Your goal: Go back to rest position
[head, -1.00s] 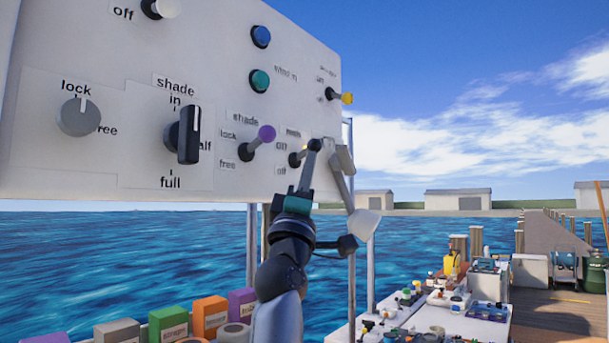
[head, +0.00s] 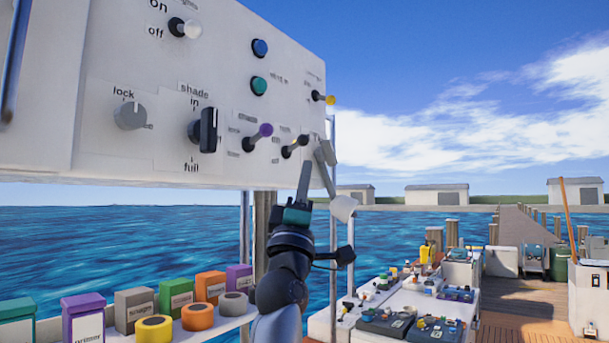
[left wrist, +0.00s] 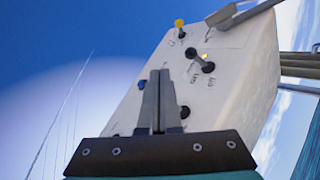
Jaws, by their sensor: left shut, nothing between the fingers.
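My left gripper (head: 306,167) is shut and empty, pointing up just below the lower right part of the white control panel (head: 110,60). In the left wrist view its two fingers (left wrist: 158,80) are pressed together, with the panel (left wrist: 235,75) behind them. My right gripper is not in view.
A purple-tipped toggle (head: 264,131), a black shade knob (head: 207,131) and a grey lock knob (head: 130,116) sit along the panel. A white cone-ended fitting (head: 343,207) is close right of the gripper. Coloured boxes (head: 83,316) stand lower left; a cluttered white table (head: 417,300) lower right.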

